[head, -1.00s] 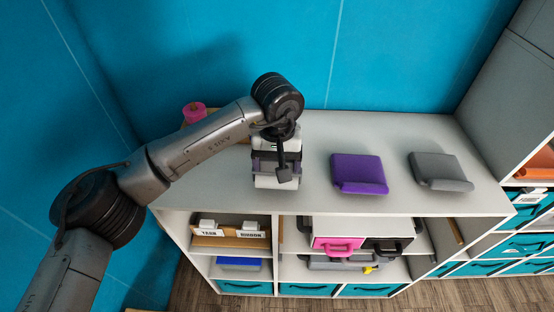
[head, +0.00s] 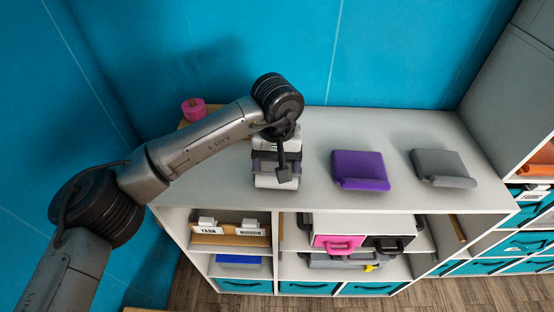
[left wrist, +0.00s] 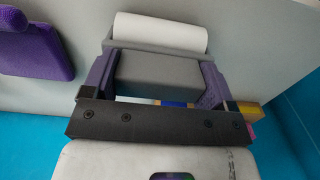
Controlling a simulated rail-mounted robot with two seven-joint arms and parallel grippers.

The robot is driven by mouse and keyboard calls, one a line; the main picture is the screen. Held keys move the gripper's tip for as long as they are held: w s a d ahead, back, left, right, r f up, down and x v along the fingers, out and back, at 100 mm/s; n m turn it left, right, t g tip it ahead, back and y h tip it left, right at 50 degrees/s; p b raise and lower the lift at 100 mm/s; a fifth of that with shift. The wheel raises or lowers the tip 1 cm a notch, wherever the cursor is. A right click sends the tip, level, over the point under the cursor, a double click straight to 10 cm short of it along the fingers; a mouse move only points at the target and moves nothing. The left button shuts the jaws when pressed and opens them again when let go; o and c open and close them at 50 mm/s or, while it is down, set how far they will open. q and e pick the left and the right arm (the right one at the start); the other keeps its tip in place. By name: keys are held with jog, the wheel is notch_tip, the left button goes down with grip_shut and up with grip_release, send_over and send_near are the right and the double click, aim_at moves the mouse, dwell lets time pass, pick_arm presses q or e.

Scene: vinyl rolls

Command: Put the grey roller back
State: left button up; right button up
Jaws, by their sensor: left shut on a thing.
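My left gripper (head: 275,165) is over the left part of the white shelf top. In the left wrist view its two purplish fingers (left wrist: 153,82) sit on either side of a grey block, the body of the grey roller (left wrist: 158,75), and are shut on it. A white roll (left wrist: 158,31) lies across the far end of the grey part, and it also shows below the gripper in the head view (head: 276,181). I cannot tell whether the roller touches the shelf top. My right gripper is not in view.
A purple stand (head: 358,167) and a grey stand (head: 441,165) lie to the right on the shelf top (head: 330,125). A pink roll (head: 194,108) stands at the back left. Blue walls close the back and left. The front of the shelf top is clear.

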pick_arm(q)
jog(key=shift+f, duration=0.2)
dwell(0.5)
jog(key=o, duration=1.2)
jog(key=shift+r, duration=0.15)
jog(key=shift+r+p, duration=0.95)
jog(key=shift+r, duration=1.3)
jog(key=shift+r+p, duration=1.15)
jog(key=shift+r, duration=1)
